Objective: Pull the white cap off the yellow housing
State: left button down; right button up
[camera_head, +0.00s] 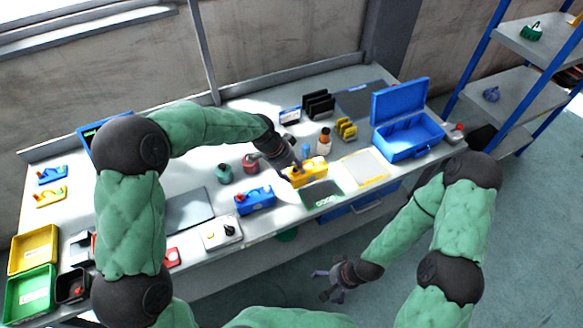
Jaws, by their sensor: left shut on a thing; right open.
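The yellow housing (308,174) sits near the front edge of the workbench, right of its middle. My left gripper (291,168) reaches down to the housing's left upper end. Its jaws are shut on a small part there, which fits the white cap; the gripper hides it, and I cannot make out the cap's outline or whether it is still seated. My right gripper (335,285) is open and empty, low in front of the workbench, over the floor and well apart from the housing.
A blue housing (256,200) stands left of the yellow one, and a dark green-edged mat (321,194) lies in front. Bottles (324,142) stand close behind. An open blue case (407,137) is at right. A yellow-framed white pad (364,168) lies flat and clear.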

aim_at(289, 176)
pick_arm(q)
jog(key=shift+f+b, duration=1.9)
jog(key=shift+f, duration=1)
